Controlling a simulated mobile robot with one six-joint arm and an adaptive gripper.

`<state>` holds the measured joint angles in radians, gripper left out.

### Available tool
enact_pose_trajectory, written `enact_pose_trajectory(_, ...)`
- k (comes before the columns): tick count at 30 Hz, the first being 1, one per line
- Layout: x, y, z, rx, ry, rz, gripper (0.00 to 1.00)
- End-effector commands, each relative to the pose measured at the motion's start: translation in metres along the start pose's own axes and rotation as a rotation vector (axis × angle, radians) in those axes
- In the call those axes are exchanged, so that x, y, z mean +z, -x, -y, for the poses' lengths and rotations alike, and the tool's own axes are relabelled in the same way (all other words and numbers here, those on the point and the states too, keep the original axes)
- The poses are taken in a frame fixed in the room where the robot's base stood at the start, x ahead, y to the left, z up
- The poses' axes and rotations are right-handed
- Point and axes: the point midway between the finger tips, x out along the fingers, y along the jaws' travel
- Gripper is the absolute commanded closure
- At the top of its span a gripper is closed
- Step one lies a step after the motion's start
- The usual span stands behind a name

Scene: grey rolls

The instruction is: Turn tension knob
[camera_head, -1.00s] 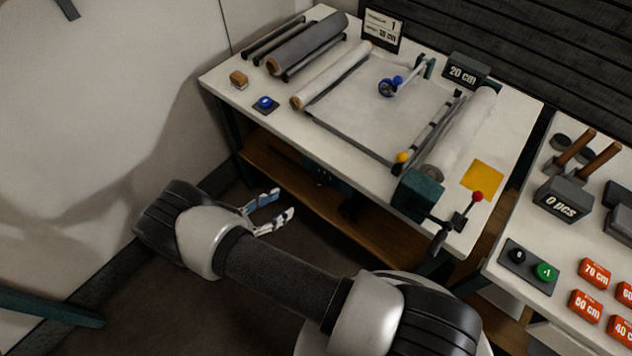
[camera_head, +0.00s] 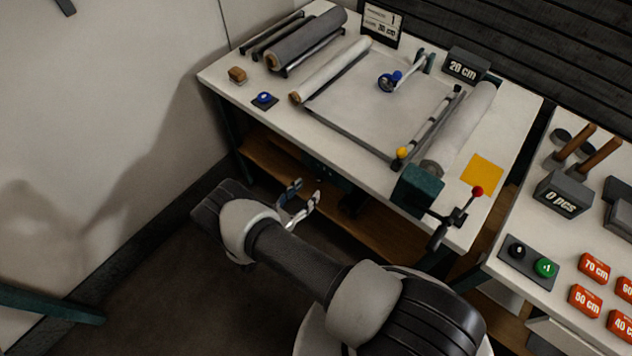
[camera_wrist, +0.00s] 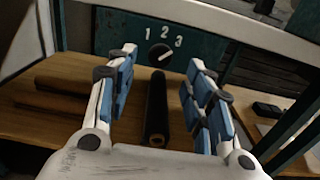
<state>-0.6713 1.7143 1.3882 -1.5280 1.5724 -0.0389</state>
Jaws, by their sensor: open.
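The tension knob (camera_wrist: 159,55) is a round black dial with a pale mark, on a dark teal panel (camera_wrist: 212,50) under the table top. White numerals 1, 2 and 3 curve above it. The pale mark seems to slant to the upper right; its exact setting is hard to tell. My gripper (camera_wrist: 163,72) is open and empty, its blue-padded fingers either side of the knob in the wrist view, apparently short of it. In the head view my gripper (camera_head: 306,191) is low before the table's front; the knob cannot be made out there.
A wooden shelf (camera_wrist: 225,97) with a dark roll (camera_wrist: 156,108) lies below the panel. The white table top (camera_head: 222,78) overhangs above and bears rolls, a blue button (camera_head: 264,98) and a red-knobbed crank (camera_head: 477,192). Floor space before the table is clear.

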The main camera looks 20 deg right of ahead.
Motion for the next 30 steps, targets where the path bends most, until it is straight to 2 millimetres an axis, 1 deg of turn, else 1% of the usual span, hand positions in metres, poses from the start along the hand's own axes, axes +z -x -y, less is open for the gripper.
enact_pose_trajectory(1,-0.001,-0.012,0.001,-0.005,0.000,0.000,0.53)
enact_pose_trajectory(3,-0.001,-0.025,0.001,-0.005,0.000,0.000,0.53)
enact_pose_trajectory(6,-0.001,-0.039,0.001,-0.004,0.000,0.000,0.53)
enact_pose_trajectory(10,-0.001,-0.051,0.001,-0.002,0.000,0.000,0.53)
enact_pose_trajectory(14,0.000,-0.057,0.001,-0.001,0.000,0.000,0.53)
enact_pose_trajectory(21,0.000,-0.057,0.000,0.000,0.000,0.000,0.53)
enact_pose_trajectory(30,0.000,-0.057,0.000,0.000,0.000,0.000,0.72)
